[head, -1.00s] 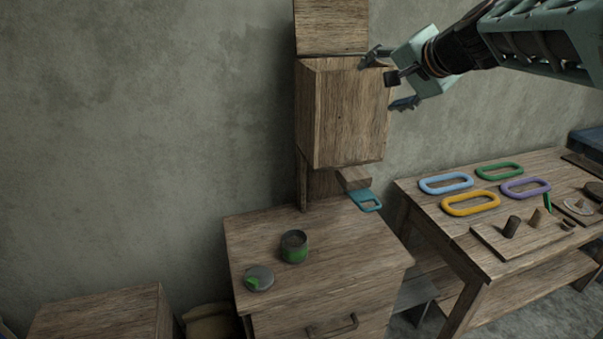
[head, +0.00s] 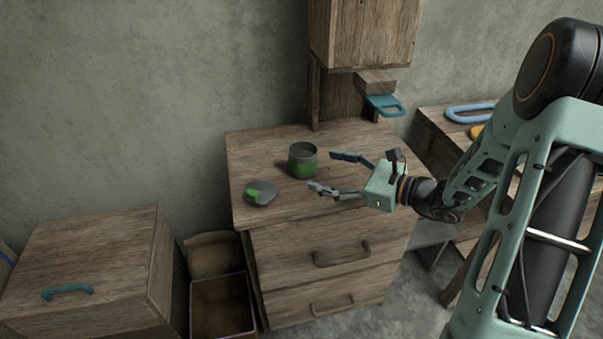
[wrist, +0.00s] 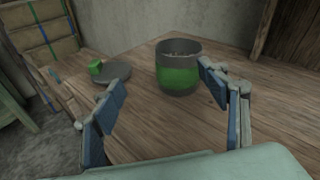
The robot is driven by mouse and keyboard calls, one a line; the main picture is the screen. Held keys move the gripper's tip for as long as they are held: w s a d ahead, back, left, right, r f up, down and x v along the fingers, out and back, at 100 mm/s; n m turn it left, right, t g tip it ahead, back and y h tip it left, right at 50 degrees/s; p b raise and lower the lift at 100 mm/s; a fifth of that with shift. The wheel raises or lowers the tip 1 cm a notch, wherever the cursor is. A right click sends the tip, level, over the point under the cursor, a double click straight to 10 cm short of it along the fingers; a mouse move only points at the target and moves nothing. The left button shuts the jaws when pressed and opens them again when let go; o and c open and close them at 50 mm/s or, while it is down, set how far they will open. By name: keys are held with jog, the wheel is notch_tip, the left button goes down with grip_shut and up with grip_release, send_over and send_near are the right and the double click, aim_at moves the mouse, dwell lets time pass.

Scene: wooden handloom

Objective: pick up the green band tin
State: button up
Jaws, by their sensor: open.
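The green band tin (head: 302,160) is a dark grey open cylinder with a green band, standing upright on the wooden drawer cabinet's top (head: 340,205).
A hanging wooden cabinet (head: 365,35) and a teal handle (head: 385,105) are above and behind the tin. A lower chest (head: 90,265) and an open box (head: 222,305) stand left.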

aim_at(293, 149)
jog(key=shift+w+d+f+m+t+b, duration=0.15)
jog(key=shift+d+f+m+t+b, duration=0.25)
jog(key=shift+f+m+t, duration=0.5)
jog(key=shift+w+d+r+m+t+b, duration=0.15)
jog(key=shift+d+m+t, duration=0.1)
jog(key=shift+m, duration=0.3)
jog(key=shift+w+d+m+t+b, duration=0.15)
jog(key=shift+d+m+t, duration=0.1)
jog(key=shift+m, duration=0.3)
jog(key=x, duration=0.3)
jog(key=b+x, duration=0.1)
jog(key=x, duration=0.3)
jog(key=b+x, duration=0.1)
jog(key=x, duration=0.2)
jog(key=shift+w+a+r, duration=0.2)
jog(key=shift+a+r, duration=0.1)
jog(key=shift+r, duration=0.05)
jog(key=c, duration=1.3)
